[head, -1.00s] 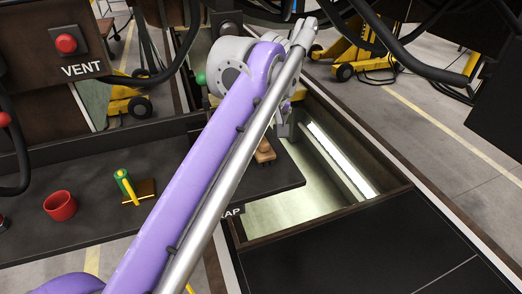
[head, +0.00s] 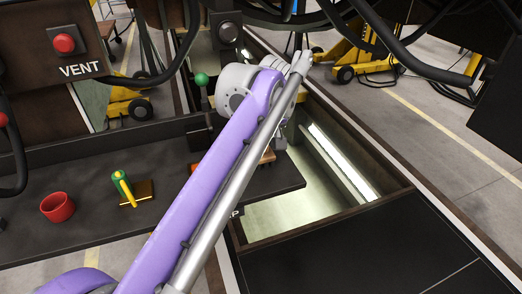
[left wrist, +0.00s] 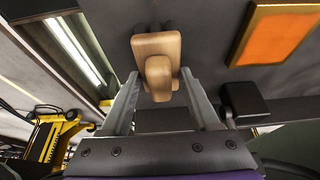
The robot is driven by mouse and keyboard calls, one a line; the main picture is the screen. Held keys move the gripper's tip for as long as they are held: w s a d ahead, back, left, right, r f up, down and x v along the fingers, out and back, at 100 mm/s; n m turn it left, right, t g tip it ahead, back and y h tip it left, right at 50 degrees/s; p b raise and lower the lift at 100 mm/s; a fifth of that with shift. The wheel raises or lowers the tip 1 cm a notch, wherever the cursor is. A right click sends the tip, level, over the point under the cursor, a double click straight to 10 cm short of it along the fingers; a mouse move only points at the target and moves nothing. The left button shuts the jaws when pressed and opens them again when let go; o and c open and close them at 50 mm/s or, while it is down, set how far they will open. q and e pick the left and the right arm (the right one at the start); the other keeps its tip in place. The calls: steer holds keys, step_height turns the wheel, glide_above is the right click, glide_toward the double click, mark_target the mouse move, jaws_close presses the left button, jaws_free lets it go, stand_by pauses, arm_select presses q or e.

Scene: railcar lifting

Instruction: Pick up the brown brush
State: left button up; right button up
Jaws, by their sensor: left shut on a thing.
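The brown brush (left wrist: 158,48) is a tan wooden piece with a rounded handle, seen in the left wrist view between my left gripper's fingers. My left gripper (left wrist: 160,82) is shut on its handle. The brush body is close to the dark shelf surface; whether it touches cannot be told. In the head view only a small part of the brush (head: 268,156) shows past my purple left arm, and the left gripper (head: 279,140) is partly hidden there. My right gripper is not in view.
A red cup (head: 58,207) and a green-handled yellow tool (head: 124,188) are on the dark shelf (head: 95,225) at left. An orange panel with a tan frame (left wrist: 276,33) lies near the brush. An open pit (head: 300,215) is to the right. A green-knobbed lever (head: 201,79) stands behind the arm.

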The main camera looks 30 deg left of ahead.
mark_target(261, 139)
arm_select(q)
jaws_close()
step_height(261, 139, up, 10)
steer(key=shift+r+p, duration=0.1)
steer(key=shift+p, duration=1.05)
steer(key=shift+o, duration=1.7)
jaws_free()
steer(key=c, duration=0.6)
